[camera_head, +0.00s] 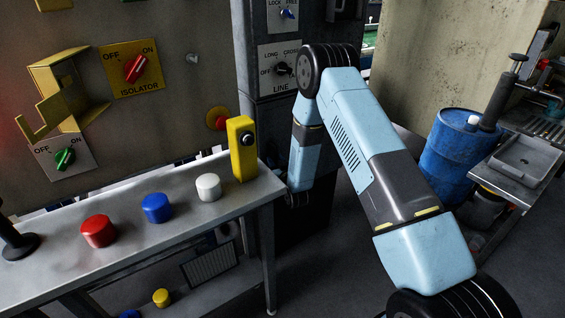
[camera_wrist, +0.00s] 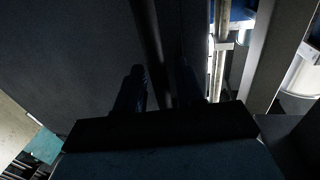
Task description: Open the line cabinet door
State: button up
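The line cabinet (camera_head: 268,112) is a tall dark grey cabinet in the middle of the head view. It carries a black rotary knob (camera_head: 283,69) labelled LINE and a blue knob (camera_head: 287,14) labelled LOCK and FREE. My arm hides much of its lower front. My gripper (camera_wrist: 159,78) shows in the wrist view as two dark fingers, apart, in front of a dark panel (camera_wrist: 70,60). A narrow vertical edge runs between the fingers. I cannot tell whether they touch it, or whether the panel is the door. No handle is clear.
A metal bench (camera_head: 150,245) with red, blue and white caps and a yellow block (camera_head: 242,150) stands left of my arm. A blue barrel (camera_head: 450,155) and a sink bench (camera_head: 520,165) stand right. Pale rods (camera_wrist: 219,60) and a grey post (camera_wrist: 275,55) show beyond the panel.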

grip_shut()
dwell(0.3)
